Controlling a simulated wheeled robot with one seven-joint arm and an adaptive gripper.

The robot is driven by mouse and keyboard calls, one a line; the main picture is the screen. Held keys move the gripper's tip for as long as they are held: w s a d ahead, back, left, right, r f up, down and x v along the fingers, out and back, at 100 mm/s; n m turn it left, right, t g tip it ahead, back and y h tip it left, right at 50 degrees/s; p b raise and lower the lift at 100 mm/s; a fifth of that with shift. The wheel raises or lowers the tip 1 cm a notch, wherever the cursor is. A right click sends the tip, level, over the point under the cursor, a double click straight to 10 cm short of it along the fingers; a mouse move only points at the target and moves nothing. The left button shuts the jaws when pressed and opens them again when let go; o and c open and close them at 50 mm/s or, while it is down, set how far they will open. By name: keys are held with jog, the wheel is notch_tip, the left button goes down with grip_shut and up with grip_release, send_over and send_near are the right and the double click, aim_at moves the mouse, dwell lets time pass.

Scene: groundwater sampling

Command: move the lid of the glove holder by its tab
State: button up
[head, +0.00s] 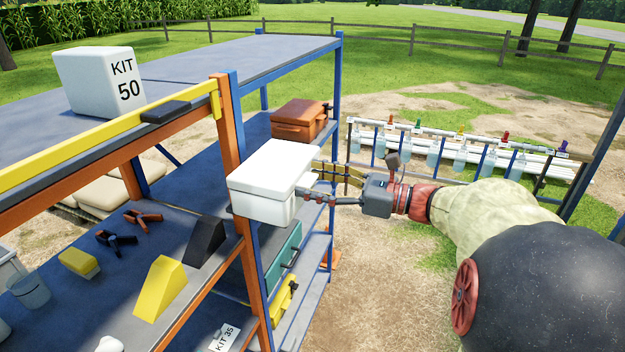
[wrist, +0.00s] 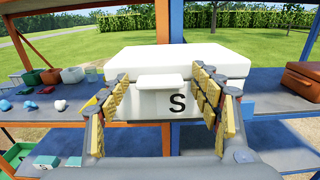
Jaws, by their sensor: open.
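The glove holder (head: 262,203) is a white box fixed at the corner post of the shelving; in the wrist view (wrist: 145,105) its front bears a black letter S. Its white lid (head: 272,165) lies flat on top and looks shut; it spans the upper middle of the wrist view (wrist: 178,62). The tab (wrist: 160,84) is a small white ledge sticking out of the lid's front edge. My gripper (head: 312,179) is at the box's front side, open and empty. In the wrist view its yellow-padded fingers (wrist: 160,92) stand left and right of the tab, with gaps to it.
Blue and orange shelving (head: 228,125) stands around the holder. A brown case (head: 299,120) sits behind it and a teal case (head: 283,262) below it. A white KIT 50 box (head: 100,80) is on the top shelf. A rack of sample bottles (head: 460,150) stands beyond my arm.

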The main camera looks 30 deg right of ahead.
jog(key=shift+w+a, duration=0.15)
jog(key=shift+c, duration=0.5)
jog(key=c, duration=1.5)
grip_shut()
jog(key=shift+r, duration=0.1)
